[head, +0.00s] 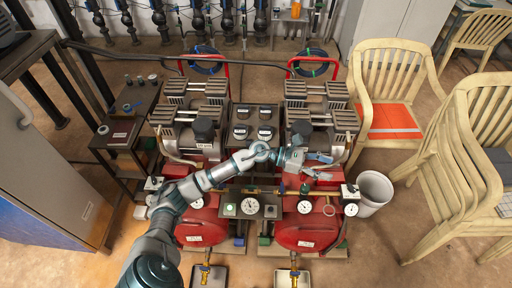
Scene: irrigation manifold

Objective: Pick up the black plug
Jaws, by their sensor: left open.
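My left arm reaches in from the lower left across the red compressor tanks. My left gripper (325,166) is open and empty, above the right-hand compressor near the brass manifold pipe. I cannot pick out the black plug for sure at this size. A small dark fitting (304,189) stands on the manifold just below and left of the gripper, apart from it. Small dark pieces (127,79) also sit on the side cart at the left. My right gripper is not in view.
Red tanks (300,232) with gauges (249,206) lie below the manifold. A white bin (373,192) and wooden chairs (389,90) stand at the right. A dark cart (128,125) stands at the left. Floor between bin and chairs is clear.

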